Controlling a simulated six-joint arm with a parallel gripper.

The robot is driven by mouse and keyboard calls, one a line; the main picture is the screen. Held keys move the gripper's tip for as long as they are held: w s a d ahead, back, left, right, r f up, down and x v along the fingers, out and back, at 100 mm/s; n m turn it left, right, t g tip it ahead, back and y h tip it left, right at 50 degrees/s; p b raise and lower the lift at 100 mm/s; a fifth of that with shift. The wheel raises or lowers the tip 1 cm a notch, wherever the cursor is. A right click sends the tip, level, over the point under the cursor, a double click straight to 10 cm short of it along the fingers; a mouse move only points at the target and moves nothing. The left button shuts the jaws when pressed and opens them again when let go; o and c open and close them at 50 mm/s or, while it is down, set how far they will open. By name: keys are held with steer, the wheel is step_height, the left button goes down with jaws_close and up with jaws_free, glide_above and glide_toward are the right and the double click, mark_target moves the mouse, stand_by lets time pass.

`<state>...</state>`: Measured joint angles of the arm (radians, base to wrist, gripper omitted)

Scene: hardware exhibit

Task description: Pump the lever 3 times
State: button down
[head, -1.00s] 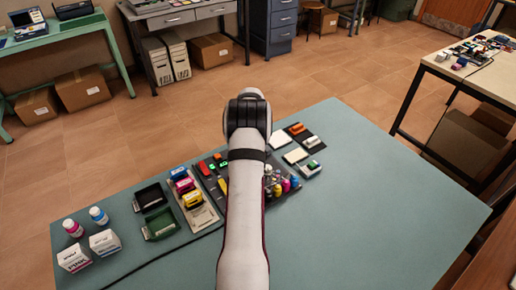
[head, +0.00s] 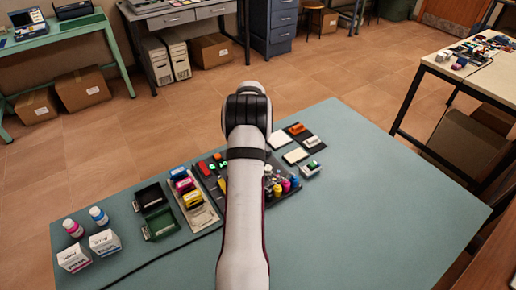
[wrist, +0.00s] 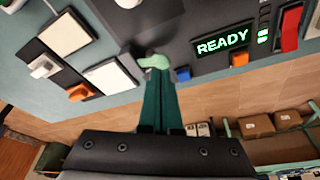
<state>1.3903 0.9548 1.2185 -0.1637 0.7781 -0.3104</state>
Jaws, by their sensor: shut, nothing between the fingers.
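In the wrist view my gripper (wrist: 161,84) is shut, its two dark green fingers side by side with nothing between them. A pale green rounded piece (wrist: 154,61) shows at the fingertips, over the edge of a dark panel (wrist: 215,76); I cannot tell whether it is the lever's end or whether the fingers touch it. The panel has a lit READY display (wrist: 222,43), a red upright part (wrist: 291,28), an orange part (wrist: 239,59) and a blue part (wrist: 183,74). No lever is clearly identifiable. In the head view my arm hides the gripper and part of the panel.
In the head view, ink cartridges (head: 184,187), small bottles (head: 98,215), white boxes (head: 104,242) and a green tray (head: 160,224) lie left of my arm. White pads (head: 295,155) lie right of it. The right part of the blue-green table (head: 400,210) is clear.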

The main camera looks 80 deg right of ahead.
steer(key=shift+f, duration=1.45)
steer(key=shift+r, duration=1.55)
steer(key=shift+f, duration=0.1)
steer(key=shift+f, duration=1.5)
steer(key=shift+r, duration=1.6)
